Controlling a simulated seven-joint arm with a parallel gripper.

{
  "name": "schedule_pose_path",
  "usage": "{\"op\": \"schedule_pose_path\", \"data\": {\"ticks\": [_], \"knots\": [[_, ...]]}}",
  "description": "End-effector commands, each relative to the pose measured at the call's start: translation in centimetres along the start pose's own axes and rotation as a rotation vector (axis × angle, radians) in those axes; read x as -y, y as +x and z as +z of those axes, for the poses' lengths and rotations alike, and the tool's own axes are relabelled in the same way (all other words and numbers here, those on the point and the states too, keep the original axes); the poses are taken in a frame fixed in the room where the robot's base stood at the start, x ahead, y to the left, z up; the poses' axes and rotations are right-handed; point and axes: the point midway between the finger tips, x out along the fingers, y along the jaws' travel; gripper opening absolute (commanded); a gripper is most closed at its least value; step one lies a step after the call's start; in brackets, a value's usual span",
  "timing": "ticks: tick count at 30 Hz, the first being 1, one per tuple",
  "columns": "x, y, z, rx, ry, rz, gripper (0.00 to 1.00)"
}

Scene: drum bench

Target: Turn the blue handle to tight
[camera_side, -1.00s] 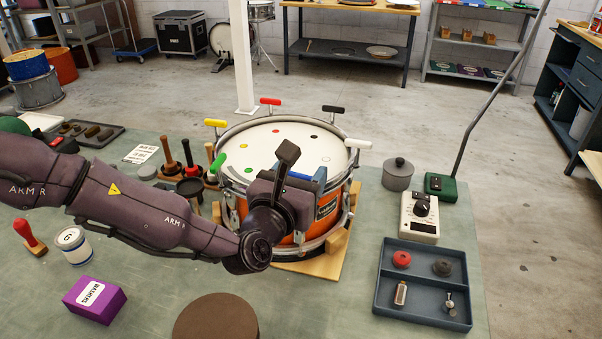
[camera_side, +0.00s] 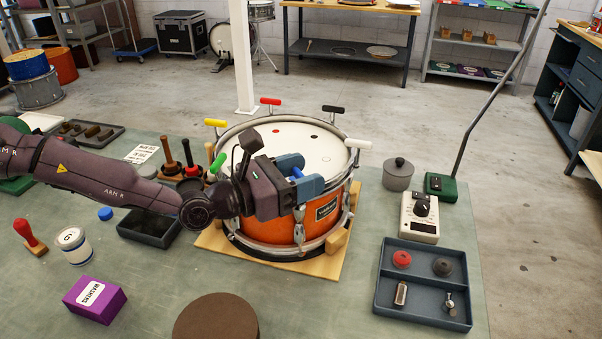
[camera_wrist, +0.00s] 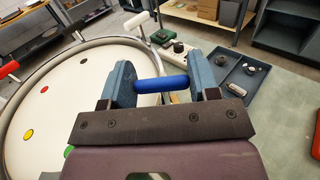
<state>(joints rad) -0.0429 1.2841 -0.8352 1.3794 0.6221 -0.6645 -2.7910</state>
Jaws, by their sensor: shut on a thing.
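The drum (camera_side: 330,205) has an orange shell, a white head and a metal rim, and stands on a wooden cradle. The blue handle (camera_side: 296,172) is at its near rim, partly hidden in the side view by my gripper (camera_side: 298,175). In the wrist view the blue handle (camera_wrist: 165,83) lies crosswise between the two blue-grey jaws of my gripper (camera_wrist: 158,84), which are shut on it end to end. Its stem and the lug below are hidden. I cannot tell from these views how tight it is.
Other handles ring the rim: green (camera_side: 218,162), yellow (camera_side: 215,123), red (camera_side: 270,101), black (camera_side: 333,109) and white (camera_side: 358,144). A divided tray (camera_side: 380,290) and a meter (camera_side: 420,228) stand to the right. A dark tray (camera_side: 145,232) is left of the drum.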

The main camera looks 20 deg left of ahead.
Motion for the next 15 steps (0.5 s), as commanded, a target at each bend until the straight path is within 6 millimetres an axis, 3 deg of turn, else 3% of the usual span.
{"op": "schedule_pose_path", "data": {"ticks": [15], "knots": [[-0.07,-0.06,-0.11,-0.002,0.002,-0.039,0.32]]}}
